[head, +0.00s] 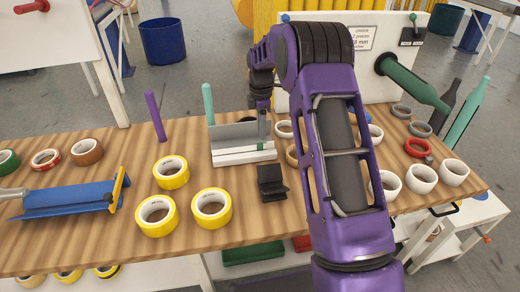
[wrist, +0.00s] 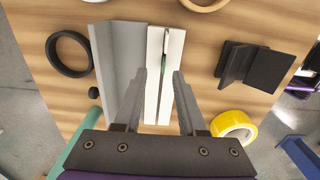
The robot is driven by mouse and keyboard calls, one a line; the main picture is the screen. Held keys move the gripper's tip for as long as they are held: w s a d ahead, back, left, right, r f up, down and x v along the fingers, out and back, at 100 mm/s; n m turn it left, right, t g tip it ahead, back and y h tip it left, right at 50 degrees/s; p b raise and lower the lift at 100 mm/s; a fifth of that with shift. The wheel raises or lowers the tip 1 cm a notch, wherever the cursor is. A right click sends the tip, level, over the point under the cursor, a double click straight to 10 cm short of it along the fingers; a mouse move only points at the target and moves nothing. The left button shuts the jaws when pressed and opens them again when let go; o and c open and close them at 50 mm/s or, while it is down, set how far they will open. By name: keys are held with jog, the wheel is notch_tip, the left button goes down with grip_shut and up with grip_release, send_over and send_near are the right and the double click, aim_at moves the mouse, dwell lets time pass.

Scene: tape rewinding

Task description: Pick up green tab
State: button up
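The green tab (wrist: 164,62) is a small thin strip lying along the groove of a white two-rail piece (wrist: 153,45) in the wrist view. In the head view a small green spot, likely the tab (head: 260,147), shows on the white rails (head: 236,155). My gripper (wrist: 158,88) is open and empty above the rails, with one finger on each side of the tab's line. The fingers appear apart from the tab; their exact height above it I cannot tell.
A grey angled plate (wrist: 108,68) stands left of the rails, and a black bracket (wrist: 255,66) stands to the right. A yellow tape roll (wrist: 233,126) is near the right finger. A teal post (head: 208,103) rises behind the rails. Several tape rolls cover the wooden table (head: 110,210).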

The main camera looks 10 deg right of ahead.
aim_at(260, 149)
jog(key=f, duration=0.4)
jog(key=shift+s+a, duration=0.25)
jog(key=shift+s, duration=0.1)
jog(key=shift+f, duration=0.5)
grip_shut()
